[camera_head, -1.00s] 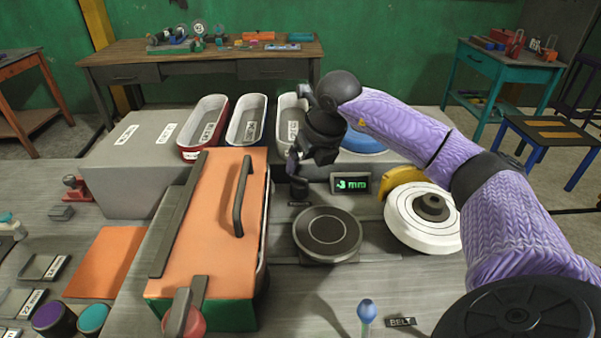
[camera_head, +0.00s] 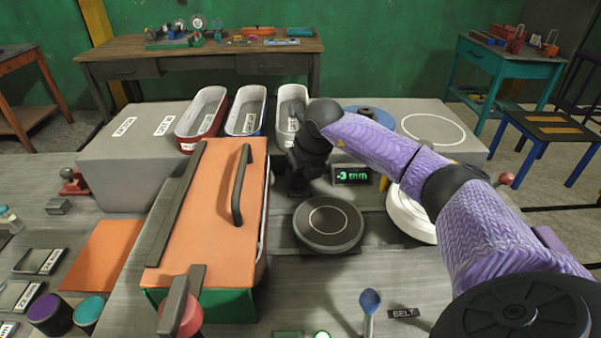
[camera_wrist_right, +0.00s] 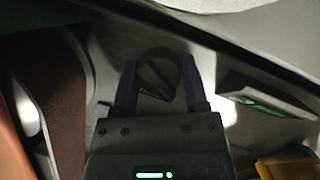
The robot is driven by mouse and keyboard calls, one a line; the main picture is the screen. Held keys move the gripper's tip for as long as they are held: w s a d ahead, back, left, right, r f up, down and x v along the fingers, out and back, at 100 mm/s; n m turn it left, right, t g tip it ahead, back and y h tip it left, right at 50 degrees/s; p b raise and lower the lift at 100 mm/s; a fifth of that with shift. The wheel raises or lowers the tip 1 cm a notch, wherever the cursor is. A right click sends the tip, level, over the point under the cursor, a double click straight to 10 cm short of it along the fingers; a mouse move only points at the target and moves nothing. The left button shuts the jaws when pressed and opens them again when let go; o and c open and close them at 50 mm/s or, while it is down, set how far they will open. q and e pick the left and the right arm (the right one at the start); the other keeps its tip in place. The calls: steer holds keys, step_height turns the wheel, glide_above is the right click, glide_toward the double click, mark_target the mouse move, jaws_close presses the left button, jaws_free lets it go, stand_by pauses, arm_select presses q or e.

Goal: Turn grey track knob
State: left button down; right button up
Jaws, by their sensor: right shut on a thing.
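My right gripper (camera_head: 300,186) reaches down beside the display at the back of the bench, its fingertips mostly hidden in the head view. In the right wrist view the gripper (camera_wrist_right: 157,85) has its two fingers on either side of a dark grey round knob (camera_wrist_right: 157,73) with a ridge across it, and is shut on it. The small display (camera_head: 351,176) just right of the gripper reads "-3 mm" in green; its housing also shows in the wrist view (camera_wrist_right: 265,97). My left gripper is not in view.
An orange-topped box (camera_head: 212,205) with a handle stands left of the gripper. A dark round disc (camera_head: 328,224) lies in front, and a white wheel (camera_head: 408,215) sits to the right, partly behind my arm. Several bins, including a red one (camera_head: 202,118), stand behind.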

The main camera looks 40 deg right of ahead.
jaws_close()
steer(key=shift+n, duration=0.3)
steer(key=n+y, duration=0.1)
steer(key=n, duration=0.2)
steer(key=shift+n+y, duration=0.3)
steer(key=shift+y, duration=0.1)
steer(key=shift+w+n+g+y+b, duration=0.15)
steer(key=shift+n+y, duration=0.25)
steer(key=shift+n, duration=0.7)
steer(key=shift+s+n+g+y+b, duration=0.15)
steer(key=shift+n+g+y, duration=0.2)
steer(key=shift+n, duration=0.75)
steer(key=shift+w+r, duration=0.1)
steer(key=o, duration=1)
jaws_free()
